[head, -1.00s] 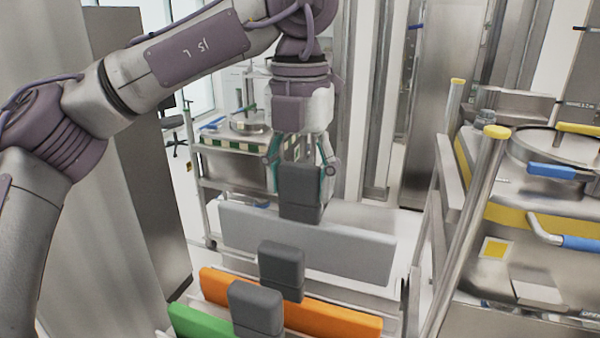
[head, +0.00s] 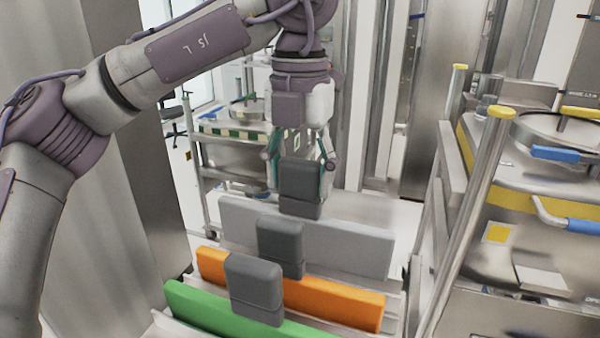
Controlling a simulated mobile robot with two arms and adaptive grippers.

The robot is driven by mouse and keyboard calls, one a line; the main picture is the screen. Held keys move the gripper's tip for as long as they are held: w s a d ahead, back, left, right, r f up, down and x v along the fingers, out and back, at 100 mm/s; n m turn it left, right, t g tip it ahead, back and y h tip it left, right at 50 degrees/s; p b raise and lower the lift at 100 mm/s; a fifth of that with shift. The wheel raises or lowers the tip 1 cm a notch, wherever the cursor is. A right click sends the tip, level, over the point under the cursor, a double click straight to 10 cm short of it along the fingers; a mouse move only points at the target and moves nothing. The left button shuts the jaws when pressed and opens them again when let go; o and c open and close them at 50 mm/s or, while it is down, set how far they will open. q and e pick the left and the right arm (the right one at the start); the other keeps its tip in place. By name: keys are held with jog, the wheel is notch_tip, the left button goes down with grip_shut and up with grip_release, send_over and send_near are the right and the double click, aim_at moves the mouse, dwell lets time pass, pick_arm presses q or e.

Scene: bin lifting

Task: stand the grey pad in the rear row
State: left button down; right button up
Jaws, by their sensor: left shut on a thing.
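The grey pad (head: 350,247) is a long light grey panel with a dark grey block handle (head: 299,181) at its top edge. It stands upright at the rear of the rack, behind the orange pad (head: 335,303). My left gripper (head: 299,168) comes from above and is shut on the handle, one finger at each side. The orange pad's front hides part of the grey pad's lower edge, so I cannot tell whether it rests on the rack. My right gripper is not in view.
A green pad (head: 200,308) stands in front of the orange one; both have dark grey handles. A steel cart with yellow-capped posts (head: 470,200) stands close on the right. A tall steel cabinet (head: 145,200) is on the left. A trolley (head: 225,140) stands behind.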

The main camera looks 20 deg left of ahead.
aim_at(300, 197)
pick_arm(q)
jog(key=shift+f, duration=0.15)
jog(key=shift+f+b, duration=1.05)
jog(key=shift+f, duration=0.25)
dwell(0.4)
jog(key=shift+f+b, duration=0.5)
jog(key=shift+b, duration=0.1)
jog(key=shift+f, duration=0.2)
jog(key=shift+c, duration=0.9)
grip_release()
